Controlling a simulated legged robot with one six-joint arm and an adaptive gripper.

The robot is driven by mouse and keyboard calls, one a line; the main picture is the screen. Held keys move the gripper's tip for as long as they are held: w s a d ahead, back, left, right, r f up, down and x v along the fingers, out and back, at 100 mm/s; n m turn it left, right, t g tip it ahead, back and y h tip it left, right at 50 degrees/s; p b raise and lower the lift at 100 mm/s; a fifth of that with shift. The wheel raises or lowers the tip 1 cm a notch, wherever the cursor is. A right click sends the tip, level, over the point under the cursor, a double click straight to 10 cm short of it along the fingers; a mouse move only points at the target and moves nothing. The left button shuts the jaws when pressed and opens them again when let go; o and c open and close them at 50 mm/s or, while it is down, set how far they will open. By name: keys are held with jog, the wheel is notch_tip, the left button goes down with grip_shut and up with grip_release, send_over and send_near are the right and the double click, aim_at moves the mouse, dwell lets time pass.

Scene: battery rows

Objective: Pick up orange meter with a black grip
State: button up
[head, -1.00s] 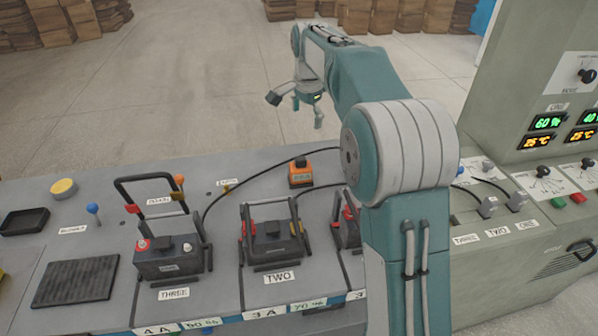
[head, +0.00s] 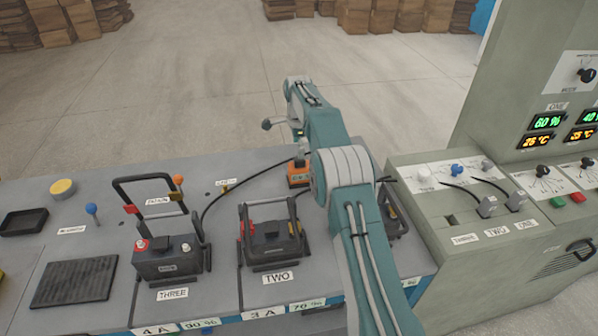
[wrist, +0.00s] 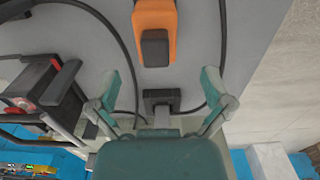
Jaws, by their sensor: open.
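The orange meter (head: 298,181) sits on the grey bench behind the battery labelled TWO, partly hidden by my arm in the head view. In the wrist view the orange meter (wrist: 155,15) is at the top centre, with its black grip (wrist: 155,48) facing me. My gripper (wrist: 161,78) is open and empty, its two teal fingers spread wide below the meter in that picture. The grip lies between the lines of the fingers but beyond their tips. In the head view my gripper (head: 288,135) is above the bench's back edge, near the meter, partly hidden.
A black connector (wrist: 162,98) shows between my fingers. Black cables curve on both sides of the meter. Battery TWO (head: 272,243) and battery THREE (head: 167,258) stand in front with raised handles. A grey control cabinet (head: 470,215) is on the right.

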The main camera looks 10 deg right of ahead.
aim_at(299, 169)
jog(key=f, duration=0.8)
jog(key=shift+s+f, duration=0.2)
jog(key=shift+f, duration=0.05)
jog(key=c, duration=1.2)
